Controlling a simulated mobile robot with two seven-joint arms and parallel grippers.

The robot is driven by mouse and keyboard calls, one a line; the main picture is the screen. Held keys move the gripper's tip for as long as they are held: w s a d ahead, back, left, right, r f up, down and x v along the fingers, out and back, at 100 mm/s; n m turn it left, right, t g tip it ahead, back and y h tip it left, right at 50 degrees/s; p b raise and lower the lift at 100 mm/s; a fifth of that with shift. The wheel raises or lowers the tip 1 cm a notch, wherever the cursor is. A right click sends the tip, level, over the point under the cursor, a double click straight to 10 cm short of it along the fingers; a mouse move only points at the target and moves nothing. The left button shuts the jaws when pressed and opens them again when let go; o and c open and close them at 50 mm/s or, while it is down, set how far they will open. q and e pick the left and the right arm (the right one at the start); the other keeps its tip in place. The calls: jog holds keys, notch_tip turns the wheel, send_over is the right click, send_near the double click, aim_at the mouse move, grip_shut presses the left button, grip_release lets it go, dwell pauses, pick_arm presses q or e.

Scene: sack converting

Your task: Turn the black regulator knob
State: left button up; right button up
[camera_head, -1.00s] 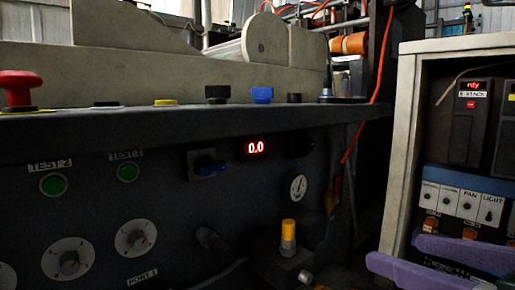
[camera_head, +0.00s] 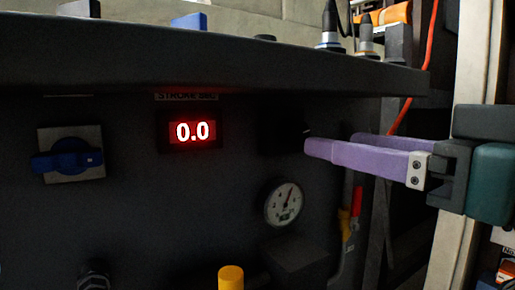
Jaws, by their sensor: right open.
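The black regulator knob (camera_head: 281,131) is on the dark panel, just right of the red display, and is hard to make out against the panel. My right gripper (camera_head: 330,144) comes in from the right with two purple fingers, open and with nothing visible between them. The nearer fingertip is at the knob's lower right edge in the picture. I cannot tell whether it touches the knob. The farther finger is partly hidden behind the nearer one. My left gripper is not in view.
The red display (camera_head: 192,132) reads 0.0. A blue switch (camera_head: 68,160) is at the left. A round gauge (camera_head: 285,204) is below the knob, and a yellow cap (camera_head: 231,278) is lower. The dark ledge (camera_head: 220,62) juts out above. An orange cable (camera_head: 415,85) hangs at right.

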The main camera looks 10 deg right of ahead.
aim_at(301, 135)
jog(key=b+x, duration=0.1)
jog(key=x, duration=0.4)
jog(key=shift+w+b, duration=0.3)
jog(key=shift+b, duration=0.05)
jog(key=shift+w+a, duration=0.2)
jog(key=shift+w, duration=0.4)
grip_shut()
